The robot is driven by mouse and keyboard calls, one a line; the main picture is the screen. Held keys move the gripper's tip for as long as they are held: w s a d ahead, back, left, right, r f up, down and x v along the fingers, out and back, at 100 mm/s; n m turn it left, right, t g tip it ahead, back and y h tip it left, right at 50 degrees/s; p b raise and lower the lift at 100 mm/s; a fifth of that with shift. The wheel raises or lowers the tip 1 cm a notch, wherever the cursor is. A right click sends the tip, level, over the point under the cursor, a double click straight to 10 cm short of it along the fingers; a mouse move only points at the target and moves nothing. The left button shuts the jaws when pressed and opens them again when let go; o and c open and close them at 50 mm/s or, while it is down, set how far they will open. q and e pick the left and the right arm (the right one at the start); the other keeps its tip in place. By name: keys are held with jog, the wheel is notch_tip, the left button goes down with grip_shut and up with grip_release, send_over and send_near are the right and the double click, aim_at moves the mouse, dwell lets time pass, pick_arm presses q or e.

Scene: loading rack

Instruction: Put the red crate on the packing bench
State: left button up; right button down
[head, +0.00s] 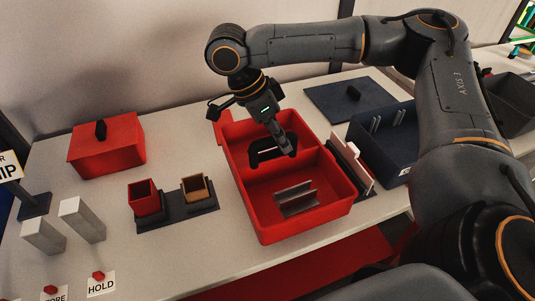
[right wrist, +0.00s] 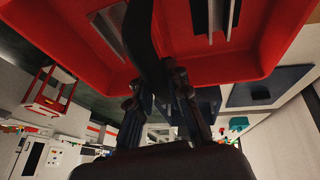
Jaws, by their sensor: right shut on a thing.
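The red crate (head: 247,205) is in the middle of the head view, over the light bench top (head: 190,255). It is an open bin with a divider and a black handle (head: 262,153). Grey metal channel pieces (head: 295,198) lie in its near compartment. My right gripper (head: 286,147) reaches down into the crate and is shut at the handle. In the right wrist view the red crate wall (right wrist: 270,55) fills the top, behind my gripper fingers (right wrist: 165,85). I cannot tell whether the crate touches the bench top. My left gripper is not in view.
A red lidded box (head: 105,150) stands at the back left. A dark stand (head: 178,212) holds a red and a brown cup. Pale blocks (head: 82,220) stand at the left.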

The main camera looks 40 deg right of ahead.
jog(key=shift+w+a+f, duration=0.15)
jog(key=shift+w+f, duration=0.3)
jog(key=shift+f, duration=0.05)
jog(key=shift+w+a+f, duration=0.15)
jog(key=shift+w+f, duration=0.25)
jog(key=shift+f, duration=0.1)
jog(key=shift+w+a+f, duration=0.25)
jog(key=shift+w+f, duration=0.3)
jog(key=shift+f, duration=0.15)
notch_tip(320, 180, down, 3)
jog(key=shift+w+f+p, duration=0.1)
jog(key=shift+f+p, duration=0.05)
jog(key=shift+p, duration=0.15)
jog(key=c, duration=1.3)
grip_release()
jog(key=b+v, duration=0.1)
jog(key=v, duration=1.1)
